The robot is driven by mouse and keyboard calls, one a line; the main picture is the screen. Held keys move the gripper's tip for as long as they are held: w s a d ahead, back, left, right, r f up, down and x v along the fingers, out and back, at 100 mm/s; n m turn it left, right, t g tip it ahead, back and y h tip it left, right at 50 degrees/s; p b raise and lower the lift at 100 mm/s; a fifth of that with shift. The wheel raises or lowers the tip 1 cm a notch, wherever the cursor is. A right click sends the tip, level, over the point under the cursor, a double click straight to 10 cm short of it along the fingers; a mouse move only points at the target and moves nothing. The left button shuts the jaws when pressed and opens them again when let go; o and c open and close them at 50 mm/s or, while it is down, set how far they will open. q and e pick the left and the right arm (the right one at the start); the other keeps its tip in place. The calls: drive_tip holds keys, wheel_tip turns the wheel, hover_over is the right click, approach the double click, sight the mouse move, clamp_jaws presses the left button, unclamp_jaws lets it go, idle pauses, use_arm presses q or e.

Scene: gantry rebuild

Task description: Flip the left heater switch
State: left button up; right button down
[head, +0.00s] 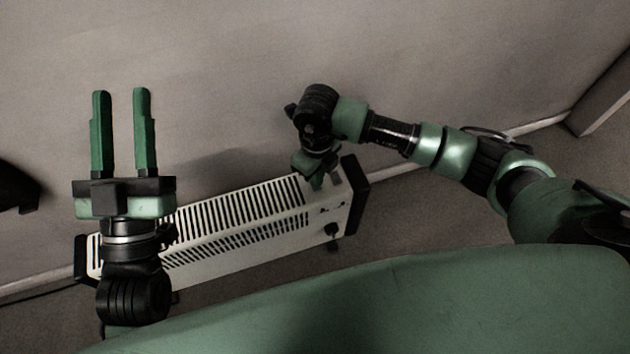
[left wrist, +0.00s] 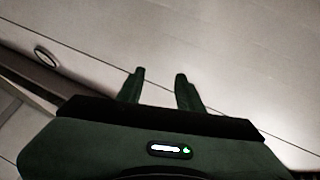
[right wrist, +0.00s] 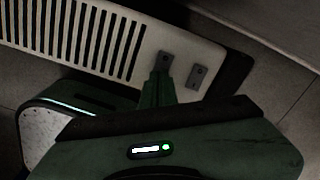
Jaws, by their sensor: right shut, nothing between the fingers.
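The white heater (head: 240,215) with dark slots and black ends stands by the wall in the head view. In the right wrist view its panel (right wrist: 140,38) carries two grey switches: the left switch (right wrist: 166,60) and the right switch (right wrist: 198,76). My right gripper (head: 316,184) is shut and empty at the heater's right part. In the right wrist view its fingertips (right wrist: 158,74) are just below the left switch; I cannot tell whether they touch it. My left gripper (head: 121,93) is open and empty, raised over the heater's left part; its fingers also show in the left wrist view (left wrist: 159,75).
Knobs or controls (head: 332,208) show on the heater's front right side. A dark object (head: 17,188) is at the left edge. A brown upright piece (head: 605,95) stands at the far right. The floor right of the heater is clear.

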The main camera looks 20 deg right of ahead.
use_arm(q)
drive_tip(key=shift+s+r+t+h, duration=0.4)
drive_tip(key=shift+s+r+t, duration=0.25)
drive_tip(key=shift+r, duration=0.3)
use_arm(e)
drive_tip(key=shift+f, duration=0.35)
use_arm(q)
drive_tip(key=shift+s+a+r+t+h+b, duration=0.15)
drive_tip(key=shift+s+r+t+b, duration=0.15)
drive_tip(key=shift+s+r+t, duration=0.3)
drive_tip(key=shift+s+a+r+t+h+b, duration=0.15)
drive_tip(key=shift+s+r+t+b, duration=0.2)
drive_tip(key=shift+s, duration=0.35)
use_arm(e)
drive_tip(key=shift+f, duration=0.45)
idle(0.6)
use_arm(q)
drive_tip(key=shift+d+r, duration=0.1)
